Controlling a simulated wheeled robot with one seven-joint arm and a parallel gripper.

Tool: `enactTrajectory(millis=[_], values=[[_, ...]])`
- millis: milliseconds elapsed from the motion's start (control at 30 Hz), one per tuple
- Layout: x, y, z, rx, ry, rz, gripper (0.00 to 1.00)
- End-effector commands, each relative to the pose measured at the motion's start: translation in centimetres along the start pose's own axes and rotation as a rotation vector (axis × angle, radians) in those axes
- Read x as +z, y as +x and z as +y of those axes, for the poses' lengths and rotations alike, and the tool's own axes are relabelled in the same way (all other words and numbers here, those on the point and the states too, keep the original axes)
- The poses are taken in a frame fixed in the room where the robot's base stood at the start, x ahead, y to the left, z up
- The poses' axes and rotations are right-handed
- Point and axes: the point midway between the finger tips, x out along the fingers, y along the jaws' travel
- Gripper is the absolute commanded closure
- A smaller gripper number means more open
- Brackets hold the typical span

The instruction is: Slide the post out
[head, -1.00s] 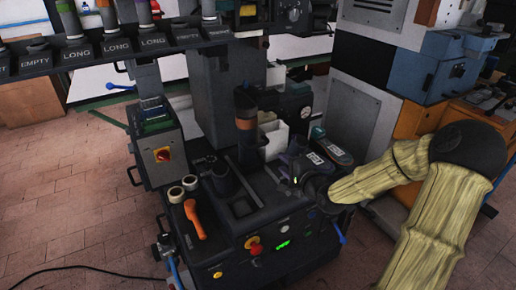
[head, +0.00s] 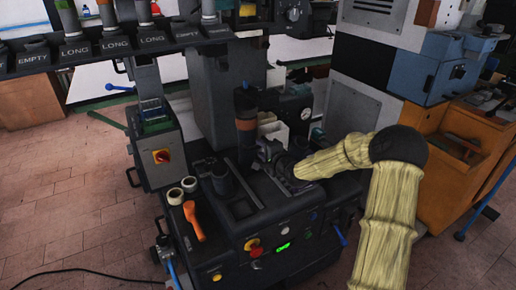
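A dark upright post (head: 246,132) with a brown-orange band stands on the machine's deck, in front of the grey column. I take this to be the post of the task. My gripper (head: 268,152) is at the right of the post's lower part, reaching in from the right. It is small, dark and partly merged with the dark machine, so I cannot tell whether its fingers are apart or whether they touch the post. A shorter dark cylinder (head: 222,180) stands on the deck to the left.
An orange-handled tool (head: 194,221) and two pale rolls (head: 182,190) lie on the deck's left. A white bin (head: 274,132) and a gauge (head: 306,114) are behind my gripper. A rack (head: 120,45) of labelled slots spans the upper left. A control box (head: 160,155) stands left.

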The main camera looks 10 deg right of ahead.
Motion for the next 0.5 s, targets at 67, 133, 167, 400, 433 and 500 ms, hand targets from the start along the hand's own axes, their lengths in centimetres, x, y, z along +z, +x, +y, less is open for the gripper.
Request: enactTrajectory(millis=[67,133,167,400,433,500], values=[[0.1,1.3,0.1,0.0,0.0,-0.001,0.67],[0.0,2.1,0.1,0.0,0.0,-0.001,0.67],[0.1,2.4,0.1,0.0,0.0,-0.001,0.67],[0.0,3.3,0.0,0.001,0.0,0.0,0.67],[0.0,3.3,0.0,0.001,0.0,0.0,0.67],[0.0,3.3,0.0,0.001,0.0,0.0,0.67]])
